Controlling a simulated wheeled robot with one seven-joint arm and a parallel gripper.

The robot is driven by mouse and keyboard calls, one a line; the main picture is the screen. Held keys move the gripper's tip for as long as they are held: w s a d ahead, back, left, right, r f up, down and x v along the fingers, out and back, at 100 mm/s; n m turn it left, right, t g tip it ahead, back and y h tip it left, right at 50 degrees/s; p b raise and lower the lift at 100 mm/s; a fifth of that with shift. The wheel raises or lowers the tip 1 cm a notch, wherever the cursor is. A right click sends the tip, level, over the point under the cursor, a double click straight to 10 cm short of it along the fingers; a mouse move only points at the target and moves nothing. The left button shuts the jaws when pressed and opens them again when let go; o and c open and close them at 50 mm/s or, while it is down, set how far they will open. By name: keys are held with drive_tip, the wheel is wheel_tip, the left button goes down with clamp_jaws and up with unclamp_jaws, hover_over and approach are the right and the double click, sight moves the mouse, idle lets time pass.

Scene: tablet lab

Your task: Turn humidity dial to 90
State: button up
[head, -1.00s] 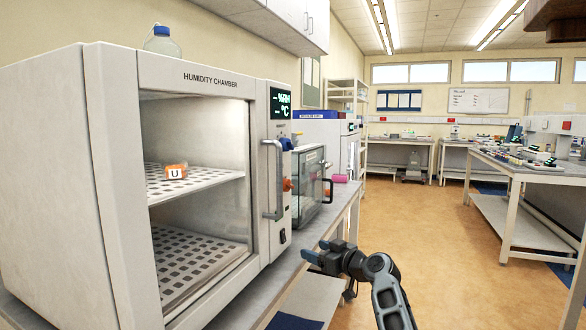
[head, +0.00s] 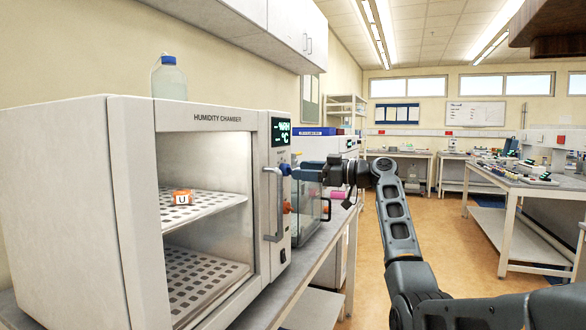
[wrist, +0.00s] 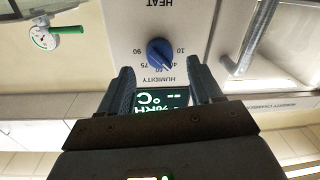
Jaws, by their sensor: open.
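The humidity chamber (head: 120,190) stands on the bench at left, with a front control panel. The blue humidity dial (wrist: 160,53) shows in the wrist view, above "HUMIDITY" lettering, with marks including 10, 75 and 90 around it. In the head view the dial (head: 286,169) is a small blue knob below the display. The display (head: 281,132) shows dashes with %RH and °C. My gripper (wrist: 158,75) is open; its two fingers lie either side of the display, their tips just short of the dial. Contact with the dial is not visible.
The chamber's vertical door handle (head: 274,205) runs close beside the dial. An orange knob (head: 287,207) sits lower on the panel. A glass-fronted box (head: 309,205) stands just beyond the chamber.

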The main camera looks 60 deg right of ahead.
sight(287, 170)
drive_tip(key=shift+w+a+p, duration=0.15)
drive_tip(key=shift+w+p, duration=0.05)
drive_tip(key=shift+w, duration=0.8)
drive_tip(key=shift+w+a+p, duration=0.1)
drive_tip(key=shift+w+p, duration=0.05)
drive_tip(key=shift+w, duration=0.8)
drive_tip(key=shift+c, duration=0.3)
drive_tip(key=c, duration=1)
